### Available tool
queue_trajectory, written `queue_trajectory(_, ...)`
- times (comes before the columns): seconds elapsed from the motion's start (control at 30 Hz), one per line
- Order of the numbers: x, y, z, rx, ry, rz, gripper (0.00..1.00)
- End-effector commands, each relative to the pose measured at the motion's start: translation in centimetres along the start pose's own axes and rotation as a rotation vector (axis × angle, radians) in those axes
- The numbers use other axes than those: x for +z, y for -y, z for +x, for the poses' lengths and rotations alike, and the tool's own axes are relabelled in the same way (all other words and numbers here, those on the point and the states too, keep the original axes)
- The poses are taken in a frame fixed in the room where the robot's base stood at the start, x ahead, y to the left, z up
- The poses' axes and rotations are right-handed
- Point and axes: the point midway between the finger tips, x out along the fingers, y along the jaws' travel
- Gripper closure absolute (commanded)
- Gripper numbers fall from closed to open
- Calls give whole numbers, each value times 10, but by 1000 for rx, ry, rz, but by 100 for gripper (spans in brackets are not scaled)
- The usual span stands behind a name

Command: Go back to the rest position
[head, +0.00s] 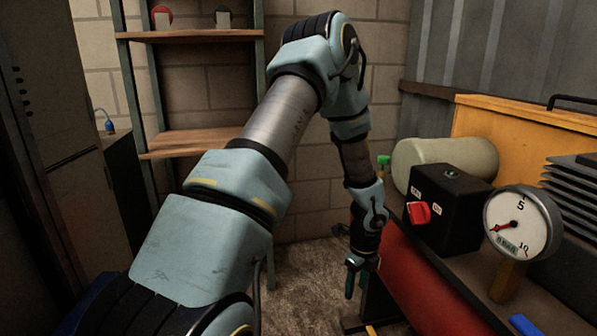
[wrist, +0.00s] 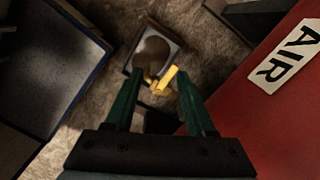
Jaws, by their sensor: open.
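My gripper (head: 357,279) hangs from my raised arm, pointing down, left of the red tank in the head view. In the wrist view my gripper (wrist: 158,95) shows two green fingers spread apart with nothing held between them. Beyond the fingertips, lower down, are a yellow piece (wrist: 165,81) and a dark frame with a grey face (wrist: 153,52). I cannot tell how far below the fingers they are.
A red tank (head: 395,262) marked AIR stands close right of my gripper. Above it are a black box with a red knob (head: 419,212) and a pressure gauge (head: 518,224). A shelf rack (head: 195,143) stands behind on the left. Rough floor (head: 305,262) shows left of my gripper.

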Motion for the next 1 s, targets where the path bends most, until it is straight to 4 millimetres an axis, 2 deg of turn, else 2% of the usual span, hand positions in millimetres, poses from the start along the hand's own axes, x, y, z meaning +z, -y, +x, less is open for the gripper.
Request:
queue_trajectory(0.03, 21, -12, -25, -6, 18, -155, 45)
queue_trajectory(0.2, 69, -66, -89, -17, 44, -720, 45)
queue_trajectory(0.4, 98, -136, -153, -53, 37, -1386, 45)
queue_trajectory(0.6, 102, -189, -190, -86, -12, -1901, 45)
queue_trajectory(0.8, 95, -227, -213, -107, -80, -2292, 45)
queue_trajectory(0.87, 93, -236, -219, -114, -106, -2400, 45)
queue_trajectory(0.9, 94, -234, -234, -110, -103, -2391, 45)
queue_trajectory(1.0, 95, -234, -252, -108, -101, -2383, 45)
